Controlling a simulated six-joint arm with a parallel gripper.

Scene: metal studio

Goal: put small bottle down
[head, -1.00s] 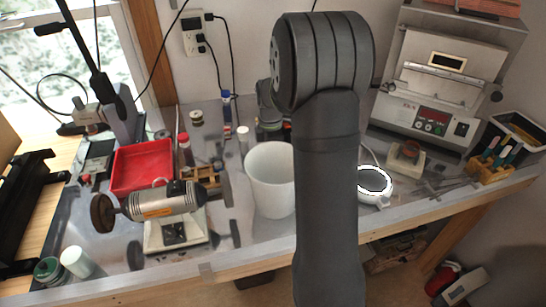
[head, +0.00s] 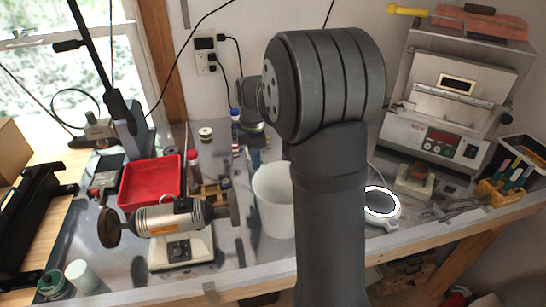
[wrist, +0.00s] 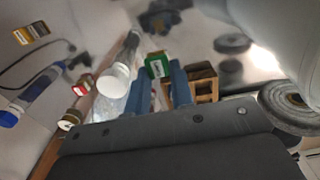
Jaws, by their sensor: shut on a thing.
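My gripper (wrist: 162,92) shows two blue fingers in the wrist view. They are shut on a small green object with a pale label (wrist: 157,66), which I take for the small bottle. Only its end shows beyond the fingertips. In the head view my gripper (head: 254,156) points down over the back of the bench (head: 222,257), left of my arm's large joint. The held bottle cannot be made out there. Whether it touches the bench is not clear.
A white-capped clear bottle (wrist: 113,80) stands close left of the fingers; a wooden block (wrist: 206,88) is close right. In the head view are a red tray (head: 150,182), a red-capped bottle (head: 192,160), a grinder (head: 172,218) and a white bucket (head: 274,200).

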